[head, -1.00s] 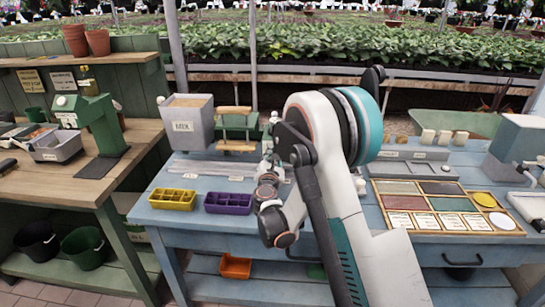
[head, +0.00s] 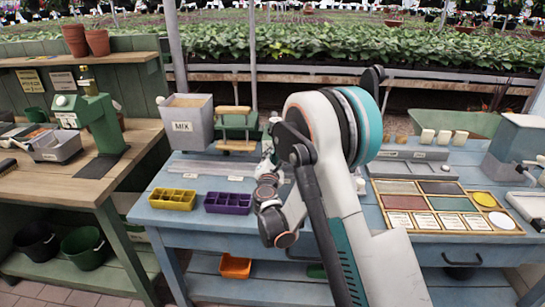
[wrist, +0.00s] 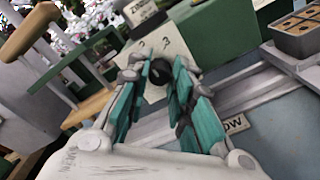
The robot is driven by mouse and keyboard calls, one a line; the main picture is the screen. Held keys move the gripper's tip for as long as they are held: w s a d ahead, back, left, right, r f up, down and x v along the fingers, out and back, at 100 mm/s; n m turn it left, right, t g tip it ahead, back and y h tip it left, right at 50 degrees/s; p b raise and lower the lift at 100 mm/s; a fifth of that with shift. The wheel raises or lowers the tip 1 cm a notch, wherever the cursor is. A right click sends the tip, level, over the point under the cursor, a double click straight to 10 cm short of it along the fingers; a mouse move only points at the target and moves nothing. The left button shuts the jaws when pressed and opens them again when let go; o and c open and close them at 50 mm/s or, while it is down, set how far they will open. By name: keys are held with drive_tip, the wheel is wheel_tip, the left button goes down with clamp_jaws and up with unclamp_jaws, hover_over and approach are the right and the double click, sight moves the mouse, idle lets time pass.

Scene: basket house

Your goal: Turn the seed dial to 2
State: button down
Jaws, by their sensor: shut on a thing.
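In the wrist view a small dark round knob, which looks like the seed dial (wrist: 158,72), sits on the front of a green box (wrist: 195,30). A "3" is marked on a pale patch just above it. My gripper (wrist: 160,78), with teal finger pads, is shut on the knob from both sides. In the head view my gripper (head: 268,150) is at the green seeder (head: 237,122) at the back of the blue bench, and my arm hides the dial.
A grey MIX bin (head: 190,125) and wooden handles (head: 235,128) stand close to my gripper. A yellow tray (head: 173,199) and a purple tray (head: 228,203) lie at the bench's front left. A wooden frame of coloured squares (head: 445,205) lies to the right.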

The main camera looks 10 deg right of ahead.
drive_tip(key=c, duration=1.4)
unclamp_jaws()
drive_tip(key=v, duration=0.7)
drive_tip(key=shift+s, duration=0.25)
drive_tip(key=shift+r, duration=0.1)
